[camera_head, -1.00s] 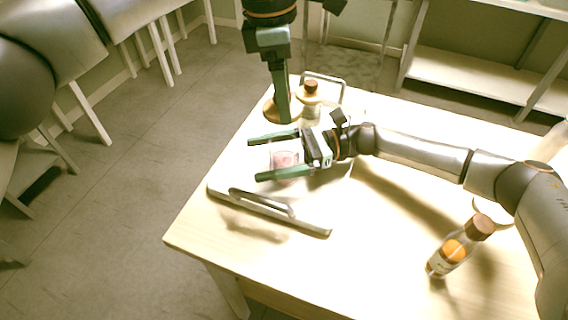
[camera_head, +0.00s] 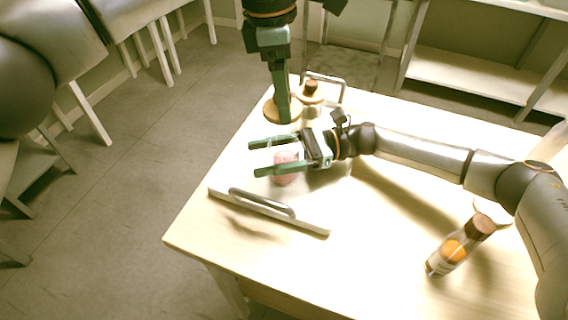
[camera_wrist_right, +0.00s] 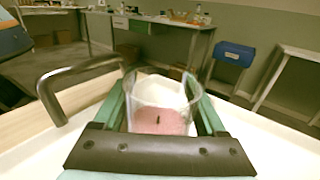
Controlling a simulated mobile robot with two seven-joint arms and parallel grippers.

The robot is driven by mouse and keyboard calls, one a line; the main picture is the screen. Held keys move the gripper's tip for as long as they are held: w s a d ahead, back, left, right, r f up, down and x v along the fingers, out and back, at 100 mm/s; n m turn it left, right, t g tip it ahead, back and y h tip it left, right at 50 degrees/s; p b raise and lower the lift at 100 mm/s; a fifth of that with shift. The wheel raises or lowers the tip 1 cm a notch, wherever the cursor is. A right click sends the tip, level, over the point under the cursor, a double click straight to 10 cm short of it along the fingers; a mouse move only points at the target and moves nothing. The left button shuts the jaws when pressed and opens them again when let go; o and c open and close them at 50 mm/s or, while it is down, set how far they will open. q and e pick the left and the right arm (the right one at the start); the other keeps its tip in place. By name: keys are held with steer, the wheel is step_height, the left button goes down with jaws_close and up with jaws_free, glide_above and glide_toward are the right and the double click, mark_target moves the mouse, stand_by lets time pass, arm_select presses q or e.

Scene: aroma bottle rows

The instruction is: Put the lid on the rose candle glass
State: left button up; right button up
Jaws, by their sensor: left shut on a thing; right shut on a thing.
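The rose candle glass (camera_head: 286,178), a clear glass with pink wax, stands upright on the white tray (camera_head: 320,228). My right gripper (camera_head: 262,157) lies level and is shut on it, one finger on each side. In the right wrist view the glass (camera_wrist_right: 158,118) is open at the top, with a dark wick in the pink wax. The round wooden lid (camera_head: 270,113) is behind the glass, in my left gripper (camera_head: 284,117). That gripper points down and is shut on the lid, hiding part of it.
A small bottle with a brown cap and wooden collar (camera_head: 311,94) stands behind, near the tray's rear handle. The front metal handle (camera_head: 262,203) rises before the glass. The table's left front is clear.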

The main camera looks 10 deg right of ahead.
jaws_close()
arm_select(q)
steer(key=shift+d+f, duration=0.15)
steer(key=shift+f, duration=2.25)
steer(key=shift+f, duration=0.1)
steer(key=shift+f, duration=0.8)
steer(key=shift+f, duration=0.65)
steer(key=o, duration=1.2)
